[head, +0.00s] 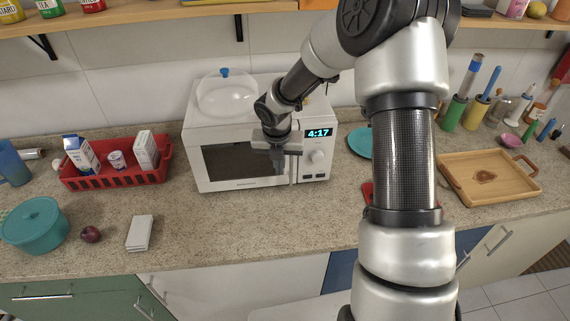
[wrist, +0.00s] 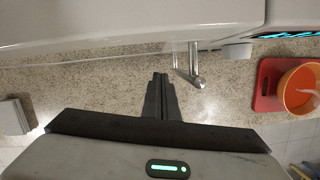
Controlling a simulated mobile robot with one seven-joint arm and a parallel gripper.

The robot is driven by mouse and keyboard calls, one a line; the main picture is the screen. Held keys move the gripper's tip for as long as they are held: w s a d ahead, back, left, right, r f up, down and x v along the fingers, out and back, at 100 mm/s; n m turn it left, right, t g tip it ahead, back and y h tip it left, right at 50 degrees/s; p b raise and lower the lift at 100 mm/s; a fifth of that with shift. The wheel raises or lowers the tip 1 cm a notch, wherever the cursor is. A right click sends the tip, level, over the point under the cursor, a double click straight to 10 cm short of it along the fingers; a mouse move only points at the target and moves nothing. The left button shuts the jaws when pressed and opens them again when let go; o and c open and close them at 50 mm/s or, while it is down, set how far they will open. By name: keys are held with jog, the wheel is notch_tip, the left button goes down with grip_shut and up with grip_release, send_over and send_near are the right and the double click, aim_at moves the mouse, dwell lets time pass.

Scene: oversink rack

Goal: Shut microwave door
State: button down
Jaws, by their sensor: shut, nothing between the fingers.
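The white microwave (head: 208,128) stands on the counter against the tiled wall. Its door (head: 230,163), with a dark window, looks flush or nearly flush with the front; I cannot tell whether a small gap remains. The upright metal handle (head: 295,168) is at the door's right side, and it also shows in the wrist view (wrist: 197,70). My gripper (head: 278,170) is shut and empty in front of the door, just left of the handle. In the wrist view its fingers (wrist: 160,82) point toward the microwave's front and are apart from the handle. My wrist hides part of the door.
A clear dome (head: 225,97) sits on the microwave. A red basket (head: 118,178) with cartons and a teal pot (head: 35,225) stand left. A wooden tray (head: 490,178) is right. An orange bowl (wrist: 300,90) rests on a red board (wrist: 266,88). The counter before the microwave is clear.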

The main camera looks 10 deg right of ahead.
jog(key=s+d+v, duration=0.1)
jog(key=v, duration=0.9)
jog(key=s+d+r+m+t, duration=0.1)
jog(key=s+r+m, duration=0.7)
jog(key=s+m, duration=0.5)
jog(key=s+d+r+m+t, duration=0.1)
jog(key=s+r+m+t, duration=0.1)
jog(key=s+r+m, duration=0.6)
jog(key=s+m, duration=0.5)
jog(key=m, duration=0.6)
jog(key=shift+r+m+y, duration=0.3)
jog(key=shift+y, duration=0.1)
